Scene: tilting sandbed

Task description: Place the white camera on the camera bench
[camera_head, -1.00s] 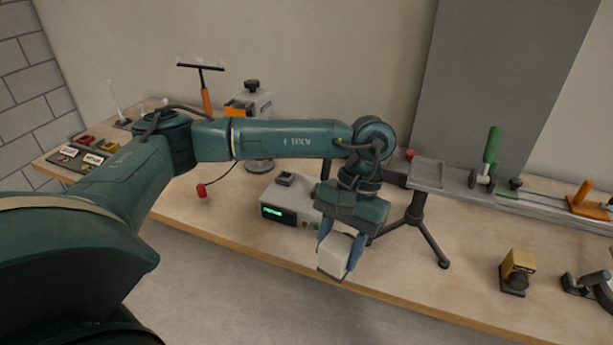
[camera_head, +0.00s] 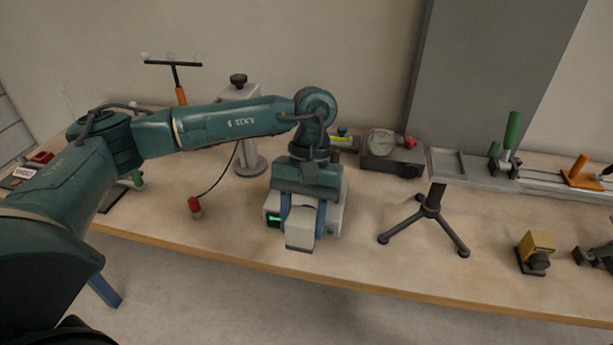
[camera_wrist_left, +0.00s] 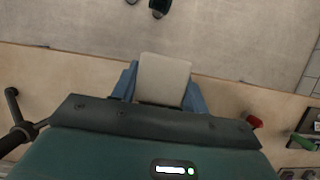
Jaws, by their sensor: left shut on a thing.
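The white camera (camera_head: 300,238), a pale boxy block, is between the blue fingers of my left gripper (camera_head: 303,213), which is shut on it. It hangs in front of the bench instrument with a green display (camera_head: 274,217), and I cannot tell whether they touch. In the left wrist view the camera (camera_wrist_left: 163,78) sits between both fingers of my left gripper (camera_wrist_left: 160,92). A grey platform with a shallow recess (camera_head: 447,163), over a black tripod (camera_head: 430,208), stands to the right; it may be the camera bench. My right gripper is not in view.
A yellow camera-like box (camera_head: 537,243) stands at the right. A dial gauge block (camera_head: 385,146) sits behind, and a rail with a green handle (camera_head: 512,130) extends right.

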